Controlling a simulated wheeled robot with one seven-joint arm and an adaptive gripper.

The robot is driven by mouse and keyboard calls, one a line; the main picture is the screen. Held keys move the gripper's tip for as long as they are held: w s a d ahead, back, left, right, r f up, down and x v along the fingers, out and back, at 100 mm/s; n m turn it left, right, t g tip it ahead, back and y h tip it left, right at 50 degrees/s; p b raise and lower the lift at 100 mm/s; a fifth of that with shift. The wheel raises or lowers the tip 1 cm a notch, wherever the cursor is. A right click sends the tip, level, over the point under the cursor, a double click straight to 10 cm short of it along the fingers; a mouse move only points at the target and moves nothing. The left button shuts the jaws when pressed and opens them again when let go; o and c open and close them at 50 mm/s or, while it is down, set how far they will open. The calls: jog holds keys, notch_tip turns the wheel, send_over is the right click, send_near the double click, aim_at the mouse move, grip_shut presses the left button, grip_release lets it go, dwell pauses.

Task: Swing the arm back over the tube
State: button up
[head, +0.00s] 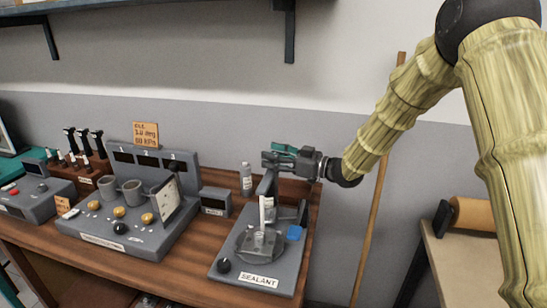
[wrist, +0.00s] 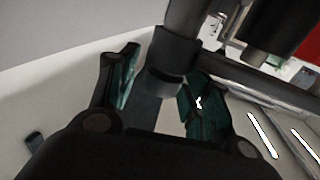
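The sealant station (head: 228,262) stands at the right end of the wooden bench. A dark swing arm (head: 268,184) rises at its back, and a slim white upright tube (head: 262,214) stands over a round clear dish (head: 259,243). My gripper (head: 268,160) is at the top of the swing arm, reaching in from the right. In the wrist view its teal-padded fingers (wrist: 163,92) are spread apart. A dark grey cylinder with a collar (wrist: 172,65) shows between them, with a gap on the left finger's side. I cannot tell whether the right finger touches it.
A grey bottle (head: 246,180) stands behind the station, and a small display box (head: 215,202) is to its left. A wooden pole (head: 376,190) leans on the wall at right.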

dwell(0.3)
jog(key=v, duration=1.2)
jog(key=shift+f, duration=0.1)
